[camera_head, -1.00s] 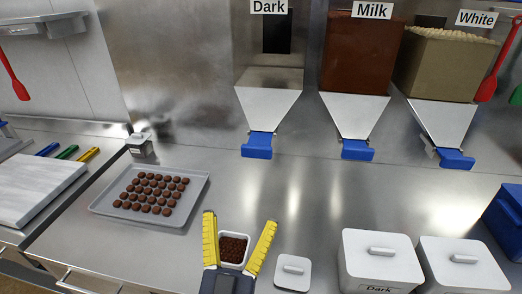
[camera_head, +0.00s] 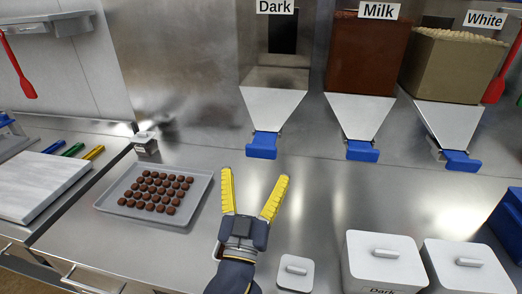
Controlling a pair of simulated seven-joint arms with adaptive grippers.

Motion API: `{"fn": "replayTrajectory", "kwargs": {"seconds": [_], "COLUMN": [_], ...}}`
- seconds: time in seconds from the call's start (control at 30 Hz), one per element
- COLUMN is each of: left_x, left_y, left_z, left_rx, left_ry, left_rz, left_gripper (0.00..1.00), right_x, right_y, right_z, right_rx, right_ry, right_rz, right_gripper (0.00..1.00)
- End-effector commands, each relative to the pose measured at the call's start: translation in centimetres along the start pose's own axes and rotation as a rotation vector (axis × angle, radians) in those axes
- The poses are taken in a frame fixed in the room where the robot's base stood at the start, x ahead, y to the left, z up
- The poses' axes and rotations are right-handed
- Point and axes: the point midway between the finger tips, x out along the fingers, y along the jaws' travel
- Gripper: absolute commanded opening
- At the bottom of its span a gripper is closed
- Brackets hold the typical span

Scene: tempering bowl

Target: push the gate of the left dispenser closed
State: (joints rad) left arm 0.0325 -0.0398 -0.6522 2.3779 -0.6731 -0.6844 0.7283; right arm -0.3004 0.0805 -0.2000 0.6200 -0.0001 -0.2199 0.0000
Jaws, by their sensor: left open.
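The left dispenser (camera_head: 273,103), labelled Dark, hangs at the back with a white funnel and a blue gate (camera_head: 262,146) at its lower end. Its clear hopper looks nearly empty. My left gripper (camera_head: 254,178) is open, its yellow fingers spread and pointing up the picture. It is empty, and its fingertips are just below the blue gate in the picture, apart from it. I cannot tell whether the gate is fully open. My right gripper is not in view.
The Milk (camera_head: 358,118) and White (camera_head: 447,122) dispensers hang to the right. A tray of chocolates (camera_head: 108,205) lies left. A small white lidded box (camera_head: 295,272) and larger white bins (camera_head: 385,262) stand at front right. The counter below the gates is clear.

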Motion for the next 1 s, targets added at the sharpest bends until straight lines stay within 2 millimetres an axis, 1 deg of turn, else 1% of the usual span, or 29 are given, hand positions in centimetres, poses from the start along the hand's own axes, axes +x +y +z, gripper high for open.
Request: {"fn": "replayTrajectory", "kwargs": {"seconds": [0.03, 0.2, 0.4, 0.5, 0.7, 1.0], "left_x": [0.8, 3.1, 5.3, 6.2, 7.2, 7.4], "left_y": [0.0, 0.0, 0.0, 0.0, 0.0, 0.0], "left_z": [-0.1, 0.0, 0.0, 0.0, 0.0, 0.0], "left_rx": [0.002, 0.003, 0.003, 0.002, 0.001, 0.001], "left_ry": [0.003, 0.002, 0.001, 0.0, 0.0, -0.001], "left_rz": [0.0, 0.001, 0.001, 0.0, 0.0, 0.0], "left_gripper": [0.91, 0.91, 0.91, 0.91, 0.91, 0.91], "right_x": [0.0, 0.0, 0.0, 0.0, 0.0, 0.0], "right_y": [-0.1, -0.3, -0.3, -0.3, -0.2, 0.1], "right_z": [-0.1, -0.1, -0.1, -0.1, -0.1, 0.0], "right_rx": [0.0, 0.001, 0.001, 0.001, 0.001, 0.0], "right_ry": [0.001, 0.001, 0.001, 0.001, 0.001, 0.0], "right_rz": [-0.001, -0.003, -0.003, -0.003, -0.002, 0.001], "right_gripper": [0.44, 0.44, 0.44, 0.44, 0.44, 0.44]}}
